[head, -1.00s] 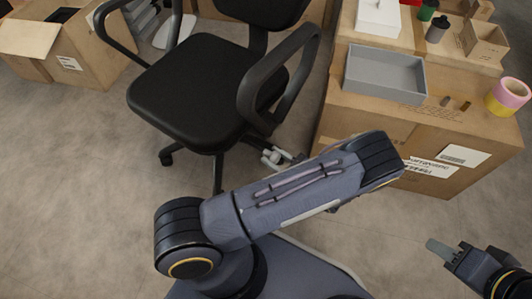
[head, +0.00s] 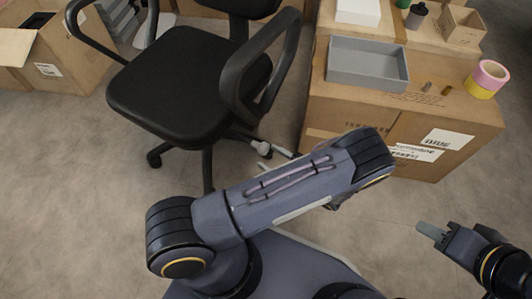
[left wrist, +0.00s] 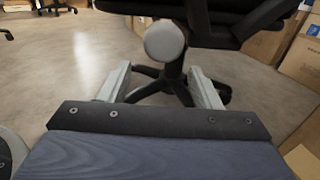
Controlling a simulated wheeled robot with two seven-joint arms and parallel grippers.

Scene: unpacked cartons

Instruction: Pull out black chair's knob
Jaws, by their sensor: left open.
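The black chair (head: 165,85) stands at the upper left of the head view. Its knob (head: 260,148), light grey and rounded, sits below the seat on the right side. In the left wrist view the knob (left wrist: 165,40) shows just beyond the fingertips, roughly between them, with the chair's post and base behind. My left gripper (head: 268,158) is open, its light fingers close to the knob and partly hidden by my arm. The left wrist view shows the two fingers (left wrist: 163,75) spread apart with nothing held. My right gripper (head: 430,230) is at the lower right, away from the chair; its opening is unclear.
A large carton (head: 335,112) stands right of the chair, bearing a grey tray (head: 367,63), a pink and yellow tape roll (head: 487,78) and small items. Another carton (head: 70,65) is at the upper left. The floor (head: 70,190) left of my arm is clear.

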